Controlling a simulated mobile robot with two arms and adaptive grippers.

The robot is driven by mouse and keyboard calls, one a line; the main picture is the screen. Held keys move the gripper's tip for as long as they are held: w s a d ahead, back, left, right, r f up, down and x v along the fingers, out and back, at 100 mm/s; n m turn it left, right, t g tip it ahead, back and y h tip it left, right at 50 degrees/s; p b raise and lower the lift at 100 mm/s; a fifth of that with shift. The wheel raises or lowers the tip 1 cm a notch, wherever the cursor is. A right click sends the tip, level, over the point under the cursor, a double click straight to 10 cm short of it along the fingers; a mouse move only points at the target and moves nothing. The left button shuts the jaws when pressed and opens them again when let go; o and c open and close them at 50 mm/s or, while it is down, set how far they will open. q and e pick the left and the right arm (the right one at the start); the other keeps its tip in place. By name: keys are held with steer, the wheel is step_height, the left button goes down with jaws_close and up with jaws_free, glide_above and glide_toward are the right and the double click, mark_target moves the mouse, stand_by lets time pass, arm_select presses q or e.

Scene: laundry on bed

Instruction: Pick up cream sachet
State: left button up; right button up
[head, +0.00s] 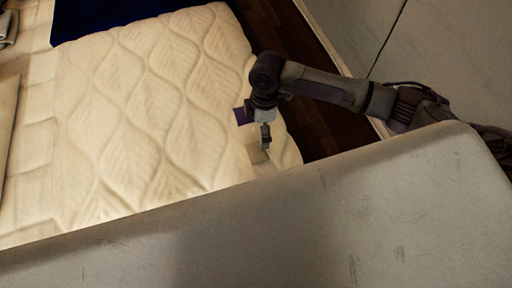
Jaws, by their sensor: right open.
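The cream sachet (257,154) is a small, flat, beige square lying near the right edge of the quilted bed (140,110). My right gripper (265,146) points down close above it, with its fingers in front of its upper right part. The jaws are open and I see nothing held in them. I cannot tell whether the fingertips touch the sachet. My left gripper is not in view.
A purple square (240,116) lies on the bed just left of my right wrist. A dark blue cloth (110,14) lies at the far end. Dark wooden floor (290,50) runs beside the bed. The middle of the bed is clear.

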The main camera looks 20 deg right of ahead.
mark_target(257, 150)
steer(key=f, duration=0.3)
steer(key=shift+s+a+f, duration=0.25)
steer(key=shift+s+f, duration=0.05)
steer(key=shift+f, duration=0.1)
steer(key=shift+a+f, duration=0.1)
steer(key=shift+f, duration=0.4)
steer(key=f, duration=0.2)
steer(key=s+f, duration=0.1)
steer(key=shift+a+f+p, duration=0.25)
steer(key=shift+p, duration=0.15)
steer(key=shift+f, duration=0.45)
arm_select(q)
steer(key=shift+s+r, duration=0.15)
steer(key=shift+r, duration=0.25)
arm_select(e)
steer(key=c, duration=0.9)
